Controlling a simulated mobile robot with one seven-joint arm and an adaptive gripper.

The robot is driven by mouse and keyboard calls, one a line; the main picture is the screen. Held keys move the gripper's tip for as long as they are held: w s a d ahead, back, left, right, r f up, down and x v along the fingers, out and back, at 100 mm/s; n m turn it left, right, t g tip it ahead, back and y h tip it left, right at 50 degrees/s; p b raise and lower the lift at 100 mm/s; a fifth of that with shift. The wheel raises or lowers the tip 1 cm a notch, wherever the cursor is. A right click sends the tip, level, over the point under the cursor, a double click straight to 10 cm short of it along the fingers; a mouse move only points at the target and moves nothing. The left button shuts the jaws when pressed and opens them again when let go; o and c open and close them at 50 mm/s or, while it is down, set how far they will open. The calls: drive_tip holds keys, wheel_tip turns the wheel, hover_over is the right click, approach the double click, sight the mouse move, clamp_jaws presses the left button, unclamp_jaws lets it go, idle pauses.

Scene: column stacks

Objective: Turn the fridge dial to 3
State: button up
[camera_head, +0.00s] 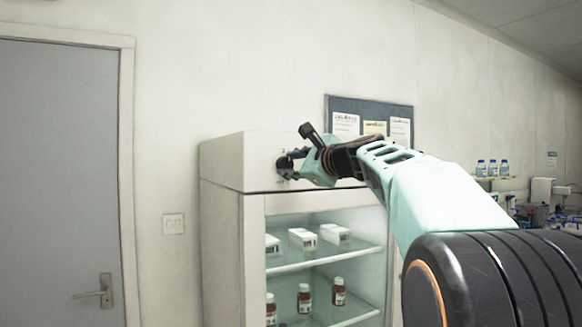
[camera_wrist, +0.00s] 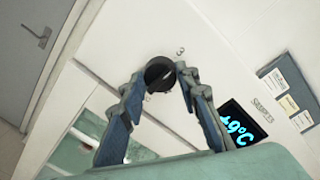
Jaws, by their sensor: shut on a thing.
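The fridge (camera_head: 262,150) is a white cabinet with a glass front, and its dial is on the top panel. In the wrist view the dial (camera_wrist: 158,68) is a round black knob between my fingertips. My gripper (camera_wrist: 161,76) is shut on it, one finger at each side. A printed 3 (camera_wrist: 180,51) shows just above and right of the dial. Another small mark lies below it, too small to read. The dial's pointer cannot be made out. In the head view my gripper (camera_head: 287,164) is at the panel and mostly hides the dial.
A lit display (camera_wrist: 238,127) on the panel shows 9°C, its left part hard to read. White boxes (camera_head: 303,239) and brown bottles (camera_head: 304,298) stand on shelves behind the glass. A grey door (camera_head: 60,180) is at left, a notice board (camera_head: 344,104) behind.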

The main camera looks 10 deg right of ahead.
idle(0.3)
drive_tip(key=o, duration=1.2)
drive_tip(key=shift+c, duration=0.2)
drive_tip(key=shift+s, duration=0.1)
drive_tip(key=v, duration=1.2)
